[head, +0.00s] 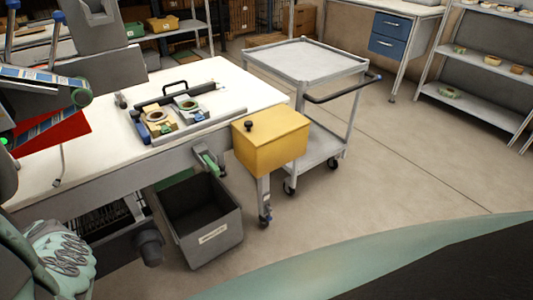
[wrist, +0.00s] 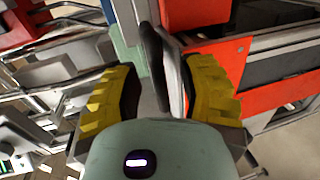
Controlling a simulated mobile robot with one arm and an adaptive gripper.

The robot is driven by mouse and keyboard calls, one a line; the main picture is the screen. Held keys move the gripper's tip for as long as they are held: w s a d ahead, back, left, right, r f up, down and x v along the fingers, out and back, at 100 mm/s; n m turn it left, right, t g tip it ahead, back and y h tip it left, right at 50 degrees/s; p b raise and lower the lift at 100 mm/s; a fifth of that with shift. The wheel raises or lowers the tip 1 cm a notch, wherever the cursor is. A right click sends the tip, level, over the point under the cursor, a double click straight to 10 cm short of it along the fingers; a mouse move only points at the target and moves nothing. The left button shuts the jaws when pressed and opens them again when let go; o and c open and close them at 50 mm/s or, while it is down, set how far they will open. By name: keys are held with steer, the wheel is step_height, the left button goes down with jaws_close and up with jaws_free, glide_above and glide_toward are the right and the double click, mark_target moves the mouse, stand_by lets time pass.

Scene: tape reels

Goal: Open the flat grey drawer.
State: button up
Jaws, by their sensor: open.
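In the wrist view my gripper (wrist: 160,90) is open, with a yellow ribbed pad on each side. A dark grey upright loop, like a pull handle (wrist: 171,65), stands between the two pads, nearer the right one. I see no clear grip on it. A narrow light grey strip shows beside the handle; I cannot tell whether it is the front of the flat grey drawer. The lower end of the handle is hidden behind my gripper's body. I cannot pick out the drawer or my gripper for certain in the head view.
Red panels (wrist: 215,62) stand close on the right in the wrist view. In the head view a white-topped bench (head: 225,85) carries a tray of reels, with a yellow box (head: 270,140) at its corner. A dark bin (head: 205,215) and a grey cart (head: 305,60) stand nearby.

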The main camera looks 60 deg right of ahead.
jaws_close()
stand_by(0.4)
steer(key=shift+s+a+r, duration=0.1)
steer(key=shift+s+a, duration=0.05)
steer(key=shift+s, duration=0.2)
steer(key=s+a+p, duration=0.2)
steer(key=s+a, duration=0.1)
steer(key=s, duration=0.6)
steer(key=s+a+p, duration=0.1)
steer(key=s+a, duration=0.3)
steer(key=s, duration=0.6)
steer(key=shift+p, duration=0.35)
steer(key=shift+s, duration=0.1)
steer(key=shift+c, duration=0.4)
jaws_free()
steer(key=shift+d, duration=0.1)
